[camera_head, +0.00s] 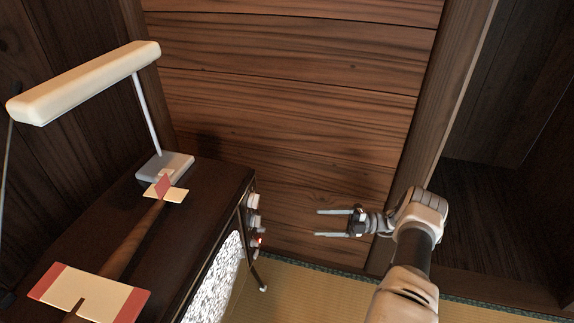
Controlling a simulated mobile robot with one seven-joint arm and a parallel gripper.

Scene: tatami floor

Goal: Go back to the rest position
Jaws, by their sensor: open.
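My gripper (318,223) is open and empty, in the lower middle right of the head view. Its two thin fingers point left, towards the knobs on the side of a dark box-like set. A clear gap lies between the fingertips and those knobs. My arm comes up from the bottom edge at the right and bends left at the wrist. Nothing lies between the fingers.
The dark set (205,180) stands at left, with knobs (253,222) and a speckled front (214,285). On it are a lamp (90,82) and a toy-like aeroplane (88,292). A plank wall (290,110) stands behind; a wooden post (445,110) rises at right. Tatami (300,295) shows below.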

